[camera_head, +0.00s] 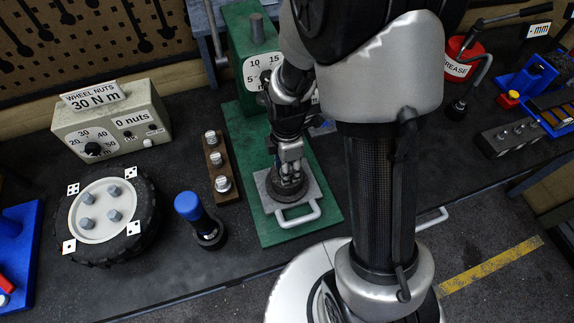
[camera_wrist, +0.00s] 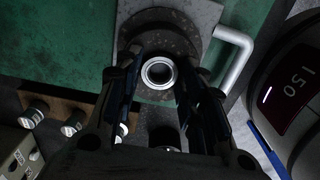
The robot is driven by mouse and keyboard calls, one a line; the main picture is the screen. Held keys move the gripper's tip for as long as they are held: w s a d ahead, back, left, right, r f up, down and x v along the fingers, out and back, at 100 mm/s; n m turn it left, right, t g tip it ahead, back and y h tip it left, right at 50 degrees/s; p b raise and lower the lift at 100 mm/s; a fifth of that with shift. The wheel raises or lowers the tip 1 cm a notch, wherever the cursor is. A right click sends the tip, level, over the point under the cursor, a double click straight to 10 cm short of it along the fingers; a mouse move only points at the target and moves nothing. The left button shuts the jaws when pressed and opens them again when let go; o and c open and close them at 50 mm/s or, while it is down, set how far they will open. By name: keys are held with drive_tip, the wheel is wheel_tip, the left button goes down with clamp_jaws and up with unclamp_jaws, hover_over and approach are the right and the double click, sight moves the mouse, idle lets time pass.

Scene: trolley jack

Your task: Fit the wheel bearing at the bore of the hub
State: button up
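The wheel bearing (camera_wrist: 146,73) is a small bright metal ring between my fingertips in the wrist view. My gripper (camera_wrist: 160,70) has a finger close against each side of it and appears shut on it. The hub (camera_wrist: 160,19) is a dark, rough round disc just behind and below the bearing. The bearing covers the middle of the hub, so the bore is hidden, and I cannot tell whether they touch. In the head view, my gripper (camera_head: 288,172) points down just over the hub (camera_head: 287,192), and the bearing is hidden there.
The hub rests on a grey plate (camera_head: 312,190) with a pale handle (camera_head: 298,217), on the green press base (camera_head: 328,222). The gauge post (camera_head: 256,45) stands behind. A stud block (camera_head: 213,152), blue-topped tool (camera_head: 190,207) and wheel (camera_head: 147,210) lie left.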

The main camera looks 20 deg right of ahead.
drive_tip(key=o, duration=0.3)
drive_tip(key=shift+o, duration=0.2)
wheel_tip(320, 180, up, 12)
idle(0.5)
idle(0.4)
drive_tip(key=s+r+m+t+b, duration=0.2)
drive_tip(key=s+r+m, duration=0.1)
drive_tip(key=s+m, duration=0.4)
drive_tip(key=s+r+m+t+b, duration=0.2)
drive_tip(key=s+r+m+b, duration=0.1)
drive_tip(key=s+m, duration=0.5)
drive_tip(key=m, duration=0.3)
drive_tip(key=shift+r+t, duration=0.3)
drive_tip(key=shift+r, duration=0.1)
